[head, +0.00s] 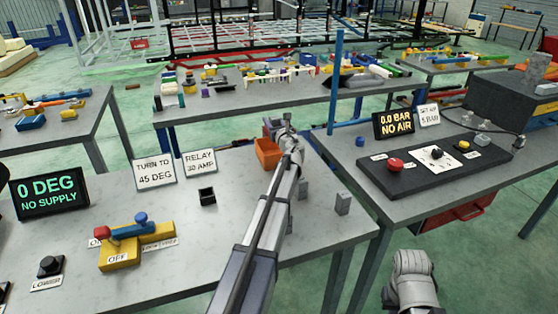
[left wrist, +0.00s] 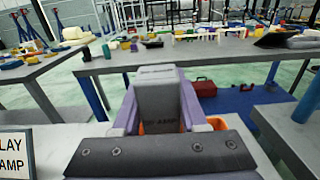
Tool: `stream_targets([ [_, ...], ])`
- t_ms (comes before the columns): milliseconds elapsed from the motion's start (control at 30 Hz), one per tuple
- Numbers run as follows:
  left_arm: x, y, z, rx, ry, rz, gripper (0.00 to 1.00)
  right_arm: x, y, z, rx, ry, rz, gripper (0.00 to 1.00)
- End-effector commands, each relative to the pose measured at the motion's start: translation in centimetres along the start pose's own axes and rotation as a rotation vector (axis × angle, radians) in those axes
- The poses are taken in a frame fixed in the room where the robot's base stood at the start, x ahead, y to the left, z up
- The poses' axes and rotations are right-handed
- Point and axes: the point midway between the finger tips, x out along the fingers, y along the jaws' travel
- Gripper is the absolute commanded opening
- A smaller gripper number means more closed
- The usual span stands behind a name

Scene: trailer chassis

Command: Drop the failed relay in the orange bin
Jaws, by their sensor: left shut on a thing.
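My left gripper (head: 286,126) is shut on a dark grey block, the relay (left wrist: 158,100), at the far end of the table. In the left wrist view the block stands between the two purple fingers, with partly readable lettering ending in AMP. The orange bin (head: 267,153) stands at the table's far edge, just left of and below the gripper in the head view. In the left wrist view, bits of orange (left wrist: 218,123) show behind the fingers; the rest is hidden. Only part of my right arm shows at the bottom right; its jaws do not show.
A black open socket (head: 207,197) sits near the RELAY 30 AMP sign (head: 200,163). Grey blocks (head: 343,203) stand right of my left arm. A yellow valve unit (head: 120,252) is at front left. A black control panel (head: 435,160) lies on the right table.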

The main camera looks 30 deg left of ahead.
Motion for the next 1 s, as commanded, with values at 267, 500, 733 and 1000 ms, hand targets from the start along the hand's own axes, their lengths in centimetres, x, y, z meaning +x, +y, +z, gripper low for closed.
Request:
stream_targets([
  [267, 0.00, -0.01, -1.00, 0.000, 0.000, 0.000, 0.00, 1.00, -0.09, -0.06, 0.000, 0.000, 0.000, 0.00],
  [500, 0.00, 0.00, -0.97, 0.000, 0.000, 0.000, 0.55, 0.96, -0.09, -0.06, 0.000, 0.000, 0.000, 0.00],
  [733, 0.00, 0.00, -0.98, 0.000, 0.000, 0.000, 0.77, 0.97, -0.09, -0.06, 0.000, 0.000, 0.000, 0.00],
  [1000, -0.17, 0.00, -0.98, 0.000, 0.000, 0.000, 0.77, 0.98, -0.09, -0.06, 0.000, 0.000, 0.000, 0.00],
])
